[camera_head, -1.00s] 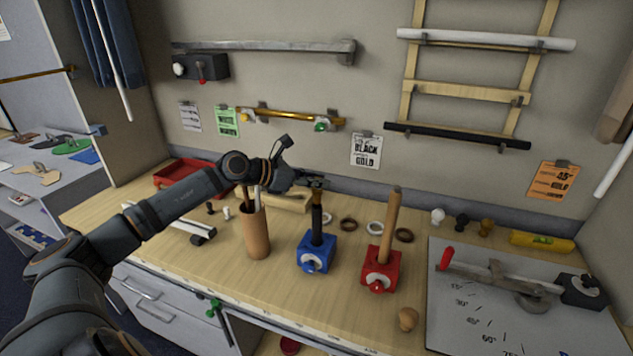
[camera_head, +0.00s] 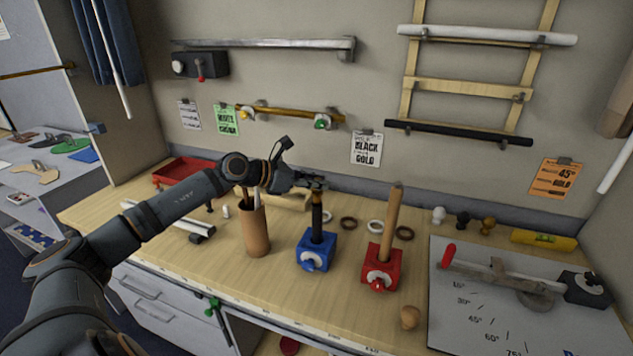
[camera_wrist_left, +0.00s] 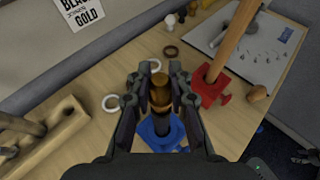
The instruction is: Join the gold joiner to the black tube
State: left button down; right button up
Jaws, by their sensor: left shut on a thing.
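The black tube (camera_head: 317,218) stands upright in a blue clamp block (camera_head: 316,254) on the table. The gold joiner (camera_wrist_left: 160,92) is between the fingers of my left gripper (camera_head: 316,184), which is shut on it. In the head view the joiner sits in line with the tube's top end and appears to meet it. In the left wrist view the joiner and fingers hide the tube's top, so I cannot tell how far they overlap. A dark jointed shape at the lower right of that view may be my right gripper (camera_wrist_left: 304,155).
A red clamp block (camera_head: 381,268) holding a wooden rod (camera_head: 391,222) stands close on the right. A brown cup (camera_head: 256,232) with rods stands on the left. Several rings lie behind the blocks. A grey angle board (camera_head: 470,310) fills the right side.

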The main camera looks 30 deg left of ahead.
aim_at(313, 191)
pick_arm(q)
jog(key=shift+f+b, duration=1.45)
jog(key=shift+f, duration=0.2)
jog(key=c, duration=1.1)
grip_release()
jog(key=shift+c, duration=0.2)
jog(key=shift+r, duration=0.1)
notch_tip(313, 191, up, 10)
jog(key=shift+f, duration=0.1)
